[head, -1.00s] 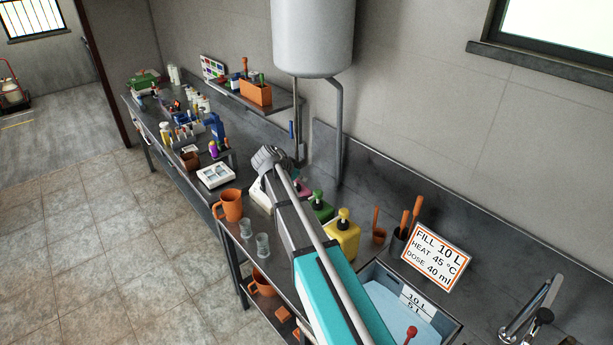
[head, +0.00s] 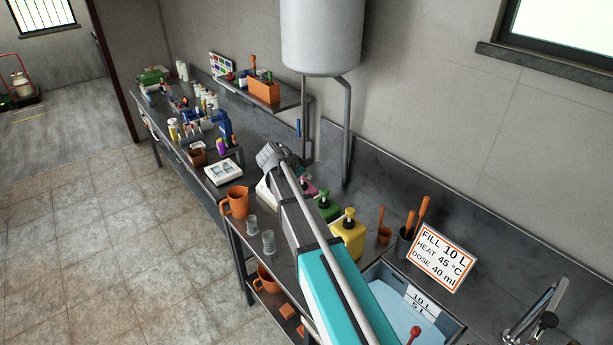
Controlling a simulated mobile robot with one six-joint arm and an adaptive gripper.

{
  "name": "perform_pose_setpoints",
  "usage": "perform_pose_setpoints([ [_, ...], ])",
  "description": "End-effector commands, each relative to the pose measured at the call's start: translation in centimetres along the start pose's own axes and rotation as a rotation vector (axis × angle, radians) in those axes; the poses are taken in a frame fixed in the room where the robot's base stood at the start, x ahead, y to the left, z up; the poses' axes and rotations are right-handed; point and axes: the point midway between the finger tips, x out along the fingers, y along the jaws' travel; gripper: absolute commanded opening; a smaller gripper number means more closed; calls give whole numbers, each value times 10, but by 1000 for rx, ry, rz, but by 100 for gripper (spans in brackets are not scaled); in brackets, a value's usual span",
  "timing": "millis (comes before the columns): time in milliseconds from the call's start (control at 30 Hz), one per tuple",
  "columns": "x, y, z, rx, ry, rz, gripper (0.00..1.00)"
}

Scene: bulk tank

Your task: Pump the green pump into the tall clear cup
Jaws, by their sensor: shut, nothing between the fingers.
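The green pump (head: 327,208) is a green bottle with a pump head. It stands on the bench between a pink pump (head: 309,190) and a yellow pump (head: 348,236); my arm hides part of it. Two clear cups stand near the bench's front edge, left of my arm: a farther one (head: 252,226) and a nearer one (head: 268,242). I cannot tell which is the tall clear cup. Both look empty, but they are small in view. My arm reaches across the bench, its grey wrist beyond the pumps. My gripper's fingers are hidden behind the arm.
An orange jug (head: 235,201) stands beyond the cups. A water basin (head: 455,327) and a sign (head: 442,257) are at the right. A grey tank (head: 322,38) hangs above, its pipe running down behind the pumps. A white tray (head: 223,172) lies farther along.

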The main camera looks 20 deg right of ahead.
Motion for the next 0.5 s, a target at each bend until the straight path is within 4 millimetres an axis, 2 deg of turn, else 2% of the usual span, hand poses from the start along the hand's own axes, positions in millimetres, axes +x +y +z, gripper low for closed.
perform_pose_setpoints([
  [267,-1,0,-1,0,0,0,0],
  [500,-10,2,-9,0,-1,1,0],
])
